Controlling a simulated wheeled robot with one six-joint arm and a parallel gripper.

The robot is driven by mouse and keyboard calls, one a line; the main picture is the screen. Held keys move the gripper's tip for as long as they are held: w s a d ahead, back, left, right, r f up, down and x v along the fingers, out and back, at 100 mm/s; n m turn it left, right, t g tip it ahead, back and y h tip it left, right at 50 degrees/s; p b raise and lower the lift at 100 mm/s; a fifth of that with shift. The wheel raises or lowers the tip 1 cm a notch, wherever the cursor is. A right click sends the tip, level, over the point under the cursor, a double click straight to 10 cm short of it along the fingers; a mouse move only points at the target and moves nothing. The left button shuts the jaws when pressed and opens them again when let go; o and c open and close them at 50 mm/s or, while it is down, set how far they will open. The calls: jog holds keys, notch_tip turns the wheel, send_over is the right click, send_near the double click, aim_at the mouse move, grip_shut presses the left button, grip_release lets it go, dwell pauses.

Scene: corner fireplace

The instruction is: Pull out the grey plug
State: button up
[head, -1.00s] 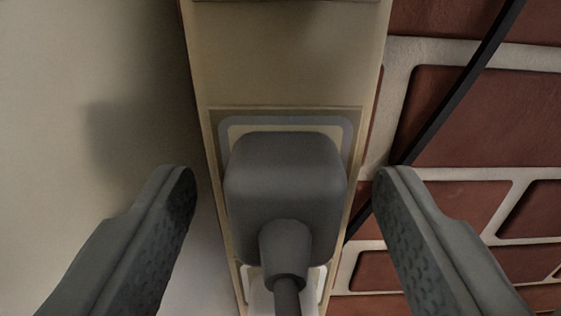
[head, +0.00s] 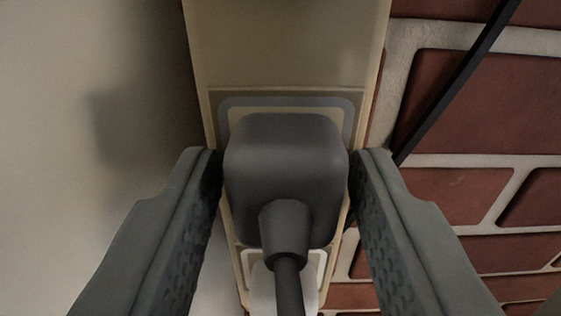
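The grey plug (head: 285,165) is seated in a socket on a narrow cream strip, in the middle of the head view. Its body is a rounded block, and a grey cord (head: 288,285) runs down from its lower front. My gripper (head: 286,165) has one finger at each side of the plug, with the fingertips level with the plug's upper half. The fingers are partly closed, with only a very thin gap at each side. I cannot see firm contact. The plug hides most of its socket.
The cream strip (head: 285,45) runs upward between a plain pale wall (head: 70,120) at left and a red brick wall (head: 480,110) at right. A black cable (head: 455,85) slants across the bricks. Another light socket frame (head: 258,280) shows below the plug.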

grip_shut()
jog(key=s, duration=0.6)
jog(key=shift+a, duration=0.25)
dwell(1.1)
dwell(0.3)
